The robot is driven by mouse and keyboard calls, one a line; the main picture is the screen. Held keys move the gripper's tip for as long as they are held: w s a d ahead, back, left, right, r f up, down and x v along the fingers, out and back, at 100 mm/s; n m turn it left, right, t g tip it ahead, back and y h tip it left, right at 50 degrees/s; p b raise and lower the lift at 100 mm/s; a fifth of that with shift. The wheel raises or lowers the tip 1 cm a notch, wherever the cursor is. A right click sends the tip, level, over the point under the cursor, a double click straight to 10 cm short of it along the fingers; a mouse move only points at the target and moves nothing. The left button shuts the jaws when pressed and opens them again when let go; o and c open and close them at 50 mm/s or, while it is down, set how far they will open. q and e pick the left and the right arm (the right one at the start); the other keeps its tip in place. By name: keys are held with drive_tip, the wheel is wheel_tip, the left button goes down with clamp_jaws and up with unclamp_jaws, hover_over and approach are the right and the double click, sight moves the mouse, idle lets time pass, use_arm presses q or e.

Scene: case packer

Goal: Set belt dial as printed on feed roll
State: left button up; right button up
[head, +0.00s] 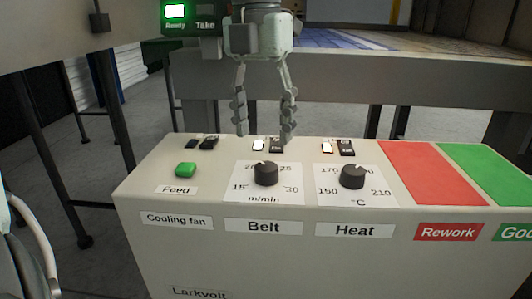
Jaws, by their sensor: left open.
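The belt dial (266,174) is a dark knob on the cream console, above the label "Belt". Its scale plate reads 15, about 20, 25 and 30 m/min, partly blurred. The white mark on the knob points roughly up, between the two upper numbers. My left gripper (265,122) is open and empty, pointing down behind and above the belt dial, apart from it. Its fingers stand in front of the small switches behind the dial. My right gripper is not in view. I cannot make out a feed roll or its print.
The console (160,235) also carries a green Feed button (187,170), a heat dial (352,177), a red Rework pad (430,172) and a green pad (492,172). A lit green "Ready" display (175,11) is at the top. A table (400,75) stands behind the console.

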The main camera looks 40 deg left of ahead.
sight(266, 167)
use_arm(q)
drive_tip(key=f, duration=0.5)
drive_tip(key=shift+s+d+f, duration=0.1)
drive_tip(key=shift+d+f, duration=0.1)
drive_tip(key=shift+f, duration=0.65)
drive_tip(key=shift+c, duration=0.9)
drive_tip(key=c, duration=1)
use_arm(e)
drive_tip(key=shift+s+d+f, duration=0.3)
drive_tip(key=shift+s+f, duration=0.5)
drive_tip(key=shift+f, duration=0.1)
